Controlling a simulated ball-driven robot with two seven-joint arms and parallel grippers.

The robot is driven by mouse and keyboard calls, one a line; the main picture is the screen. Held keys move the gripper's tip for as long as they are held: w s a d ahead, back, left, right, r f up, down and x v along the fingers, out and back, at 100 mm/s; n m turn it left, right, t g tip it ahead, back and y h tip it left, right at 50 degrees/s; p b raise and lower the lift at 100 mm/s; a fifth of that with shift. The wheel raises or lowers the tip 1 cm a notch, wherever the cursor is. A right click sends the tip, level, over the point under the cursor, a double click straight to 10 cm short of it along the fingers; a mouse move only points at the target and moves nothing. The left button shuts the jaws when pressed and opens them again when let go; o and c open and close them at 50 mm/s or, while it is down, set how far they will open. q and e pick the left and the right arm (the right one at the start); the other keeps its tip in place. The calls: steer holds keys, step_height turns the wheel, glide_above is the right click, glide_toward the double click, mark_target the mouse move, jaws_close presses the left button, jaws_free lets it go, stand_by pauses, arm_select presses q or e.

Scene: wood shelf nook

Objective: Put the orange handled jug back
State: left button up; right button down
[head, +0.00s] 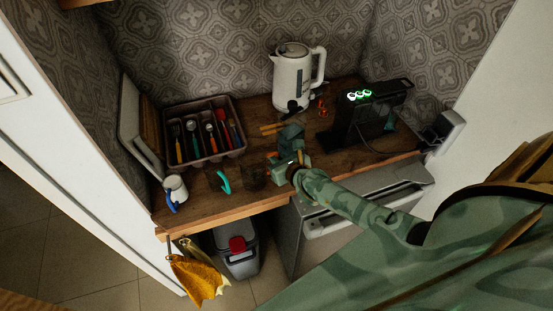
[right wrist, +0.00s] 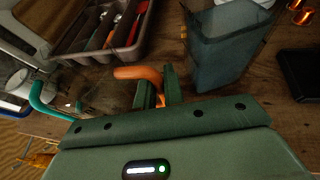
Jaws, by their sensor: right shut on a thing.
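The orange handle (right wrist: 138,73) shows clearly in the right wrist view, curving to the left from between my fingers. The jug body (head: 252,177) looks like dark clear glass, left of my right gripper in the head view; it is hard to make out in the wrist view. My right gripper (head: 280,168) is shut on the handle, and its fingers (right wrist: 158,92) show close together around it. I cannot tell whether the jug touches the counter. My left gripper is not in view.
A blue-grey container (right wrist: 222,50) stands close to the right fingers. A teal handle (head: 222,182) and a blue-handled white mug (head: 176,188) are to the left. Behind are a cutlery tray (head: 241,145), a white kettle (head: 294,75) and a black machine (head: 345,120). The counter's front edge is close.

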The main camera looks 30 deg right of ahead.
steer(key=shift+r, duration=0.1)
steer(key=c, duration=1.5)
jaws_free()
steer(key=shift+s+r, duration=0.1)
steer(key=shift+s, duration=0.05)
steer(key=p+v, duration=0.1)
steer(key=v, duration=1)
steer(key=shift+s+p, duration=0.3)
steer(key=shift+p, duration=0.05)
steer(key=shift+r, duration=0.2)
